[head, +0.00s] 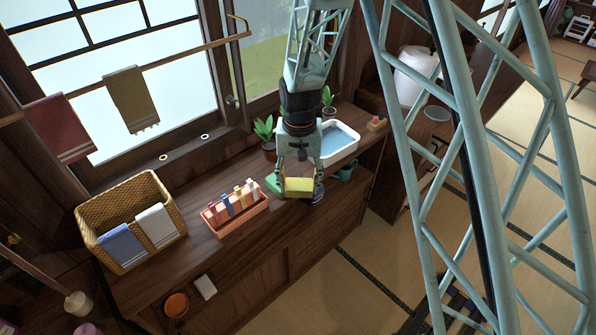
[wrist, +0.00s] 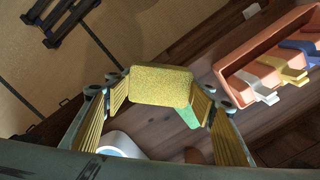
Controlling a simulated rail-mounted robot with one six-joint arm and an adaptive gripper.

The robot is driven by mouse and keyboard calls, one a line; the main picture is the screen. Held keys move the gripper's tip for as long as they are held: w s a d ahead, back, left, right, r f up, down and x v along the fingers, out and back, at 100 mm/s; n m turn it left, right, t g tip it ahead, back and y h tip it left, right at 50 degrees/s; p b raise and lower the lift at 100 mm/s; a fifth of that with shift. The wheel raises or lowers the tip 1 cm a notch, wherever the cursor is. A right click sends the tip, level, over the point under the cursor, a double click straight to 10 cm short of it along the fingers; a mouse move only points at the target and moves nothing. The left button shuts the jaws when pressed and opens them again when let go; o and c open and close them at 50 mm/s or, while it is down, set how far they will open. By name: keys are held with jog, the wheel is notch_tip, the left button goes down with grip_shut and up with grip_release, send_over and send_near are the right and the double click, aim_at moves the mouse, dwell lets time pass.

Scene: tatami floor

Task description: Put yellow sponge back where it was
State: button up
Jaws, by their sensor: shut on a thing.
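The yellow sponge (head: 299,187) is a small block held between the fingers of my gripper (head: 298,180), above the front part of the wooden counter. In the wrist view the yellow sponge (wrist: 160,85) sits between the two fingertips of my gripper (wrist: 160,92), which press on its left and right ends. A green thing (head: 273,184) lies behind and left of the sponge; part of it shows in the wrist view (wrist: 187,117), partly hidden by the sponge. Whether the sponge touches anything below cannot be told.
An orange tray (head: 237,226) with several coloured clips stands left of my gripper. A wicker basket (head: 130,214) with cloths stands far left. Bare counter (head: 190,255) lies between basket and tray.

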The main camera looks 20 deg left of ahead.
send_over(298, 176)
jog(key=shift+f, duration=0.55)
jog(key=shift+s, duration=0.1)
jog(key=shift+f+b, duration=0.5)
jog(key=shift+f, duration=1.25)
jog(key=o, duration=0.4)
notch_tip(298, 176, up, 12)
jog(key=p, duration=0.1)
